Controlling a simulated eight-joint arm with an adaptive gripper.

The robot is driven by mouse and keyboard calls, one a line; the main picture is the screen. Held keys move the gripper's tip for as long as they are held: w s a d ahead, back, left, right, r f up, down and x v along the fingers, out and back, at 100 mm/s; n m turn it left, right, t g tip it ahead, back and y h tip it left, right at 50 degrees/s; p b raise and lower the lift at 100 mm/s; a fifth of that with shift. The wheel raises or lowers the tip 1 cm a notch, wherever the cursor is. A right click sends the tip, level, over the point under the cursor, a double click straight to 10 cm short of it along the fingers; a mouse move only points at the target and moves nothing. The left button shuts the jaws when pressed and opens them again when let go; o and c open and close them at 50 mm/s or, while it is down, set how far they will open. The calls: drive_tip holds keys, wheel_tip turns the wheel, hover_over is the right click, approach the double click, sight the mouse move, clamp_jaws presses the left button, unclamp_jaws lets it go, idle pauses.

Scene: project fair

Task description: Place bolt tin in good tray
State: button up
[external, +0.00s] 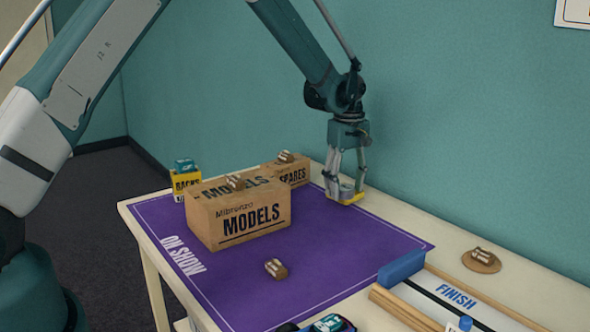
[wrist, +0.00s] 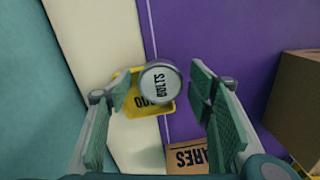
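The bolt tin (wrist: 161,82) is a round tin with a white lid lettered BOLTS. In the wrist view it overlaps the upper right part of the yellow good tray (wrist: 138,109); I cannot tell whether it rests fully inside the rim. The tray straddles the purple mat's edge and also shows in the external view (external: 353,198). My gripper (wrist: 160,92) is directly above, its fingers spread with the tin between them in the picture and a gap on both sides. In the external view my gripper (external: 346,184) points down over the tray and hides most of the tin.
A MODELS carton (external: 240,220) stands left of the tray, with a SPARES carton (external: 292,174) behind it and a yellow box (external: 187,183) at its far left. The teal wall is close behind. The purple mat (external: 340,250) is mostly clear in front of the tray.

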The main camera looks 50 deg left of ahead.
sight(346, 188)
drive_tip(key=shift+r, duration=0.1)
idle(0.3)
wheel_tip(346, 188, up, 12)
drive_tip(key=p, duration=0.2)
idle(0.5)
drive_tip(key=shift+r, duration=0.15)
idle(0.6)
drive_tip(key=s+d+r+m+t, duration=0.2)
drive_tip(key=s+d+r+m, duration=0.2)
drive_tip(key=s+d+r, duration=0.5)
drive_tip(key=s+d+r+m+t, duration=0.1)
drive_tip(key=s+d+r+m, duration=0.3)
drive_tip(key=s+r, duration=0.9)
drive_tip(key=s+d+m+t, duration=0.1)
drive_tip(key=s+d+m, duration=0.1)
drive_tip(key=s, duration=0.7)
drive_tip(key=s+d+f+m+t, duration=0.1)
drive_tip(key=s+d+m, duration=0.2)
drive_tip(key=s, duration=0.6)
drive_tip(key=s+d+m+t, duration=0.2)
drive_tip(key=s+d+m, duration=0.1)
drive_tip(key=s, duration=0.6)
drive_tip(key=shift+d+f, duration=0.35)
